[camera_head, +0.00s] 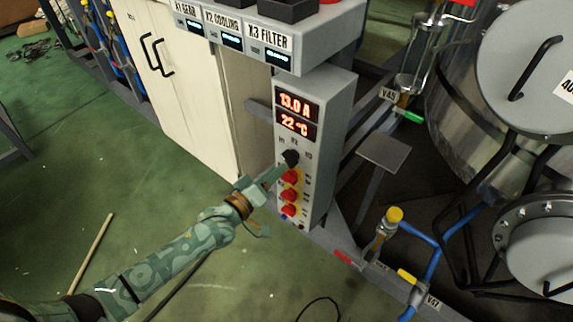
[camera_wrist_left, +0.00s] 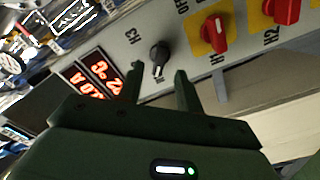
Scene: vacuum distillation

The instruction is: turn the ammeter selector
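The ammeter selector is a black rotary knob (camera_head: 290,157) on the front of a grey control box (camera_head: 317,190), below red displays (camera_head: 296,115) reading 13.0 A and 22 °C. In the left wrist view the knob (camera_wrist_left: 159,55) lies just beyond the fingertips, between them and apart from them. My left gripper (camera_head: 277,172) is in front of the box, close below and left of the knob in the head view. Its two fingers (camera_wrist_left: 158,75) are spread with nothing between them. My right gripper is in neither view.
Several red switches on yellow plates (camera_head: 289,177) sit directly below the knob, close to my left gripper. An overhanging panel labelled X3 FILTER (camera_head: 268,40) is above the box. A white cabinet (camera_head: 180,80) stands left; pipes and a steel tank (camera_head: 465,120) stand right.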

